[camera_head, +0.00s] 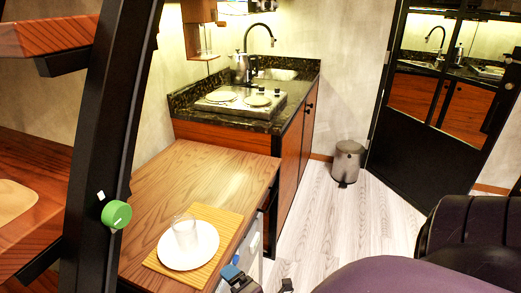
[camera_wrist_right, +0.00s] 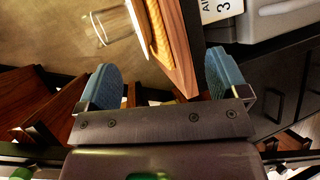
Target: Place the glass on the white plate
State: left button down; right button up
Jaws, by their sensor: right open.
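The clear glass (camera_head: 185,234) stands upright on the white plate (camera_head: 203,258), which lies on a yellow slatted mat (camera_head: 225,217) on the wooden counter. In the right wrist view the glass (camera_wrist_right: 101,28) appears sideways, its base against the plate's edge (camera_wrist_right: 134,20). My right gripper (camera_head: 259,280) is beyond the counter's front right edge, apart from the glass and plate. In the wrist view my right gripper (camera_wrist_right: 160,78) is open, with nothing between its blue fingers. My left gripper is not in view.
The wooden counter (camera_head: 195,175) is clear behind the mat. A dark post with a green knob (camera_head: 116,214) stands at the left, beside wooden steps. A stove (camera_head: 240,105) and kettle are at the back. A bin (camera_head: 347,162) stands on the open floor.

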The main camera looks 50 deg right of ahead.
jog(key=s+f+m+g+y, duration=0.1)
jog(key=s+f+m, duration=0.2)
jog(key=m, duration=0.4)
jog(key=s+a+f+m+g+y, duration=0.1)
jog(key=s+f+m+g, duration=0.1)
jog(key=s+m, duration=0.4)
jog(key=shift+s+f+m, duration=0.15)
jog(key=shift+f+m, duration=0.35)
jog(key=shift+m, duration=0.7)
